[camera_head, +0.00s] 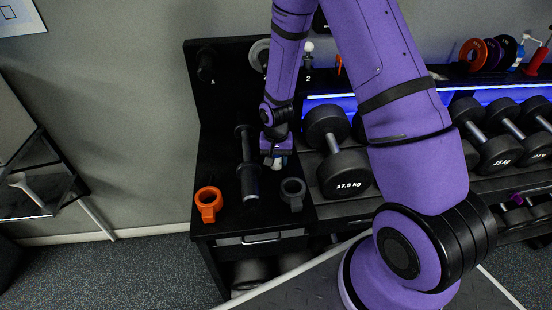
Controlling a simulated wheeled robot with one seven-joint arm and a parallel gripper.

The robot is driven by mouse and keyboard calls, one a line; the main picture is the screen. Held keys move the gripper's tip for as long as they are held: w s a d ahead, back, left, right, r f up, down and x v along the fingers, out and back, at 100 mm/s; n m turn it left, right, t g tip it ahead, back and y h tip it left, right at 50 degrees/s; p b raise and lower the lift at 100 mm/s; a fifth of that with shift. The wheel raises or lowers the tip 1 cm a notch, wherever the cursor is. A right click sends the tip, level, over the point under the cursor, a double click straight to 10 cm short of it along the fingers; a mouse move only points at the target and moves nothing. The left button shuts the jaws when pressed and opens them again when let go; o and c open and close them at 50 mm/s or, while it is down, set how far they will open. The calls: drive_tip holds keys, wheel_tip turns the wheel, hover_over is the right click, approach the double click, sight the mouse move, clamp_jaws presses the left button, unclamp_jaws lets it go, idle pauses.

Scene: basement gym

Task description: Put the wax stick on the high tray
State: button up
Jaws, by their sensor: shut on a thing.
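My gripper (275,158) is low over the black bench top, shut on a small white piece (274,163) that shows just under its fingers. This piece appears to be the wax stick; most of it is hidden by the fingers. I cannot tell whether it touches the bench top. The raised black tray (455,75) along the top of the dumbbell rack, at the upper right, is partly hidden behind my arm and looks like the high tray.
An orange collar (208,204) and a grey collar (292,193) sit near the bench's front edge. Dumbbells (338,150) fill the rack at right. Coloured discs (474,53) and a red bottle (537,62) stand on the raised tray.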

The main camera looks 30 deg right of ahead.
drive_tip(key=o, duration=0.7)
drive_tip(key=shift+f, duration=0.1)
drive_tip(key=shift+o, duration=0.2)
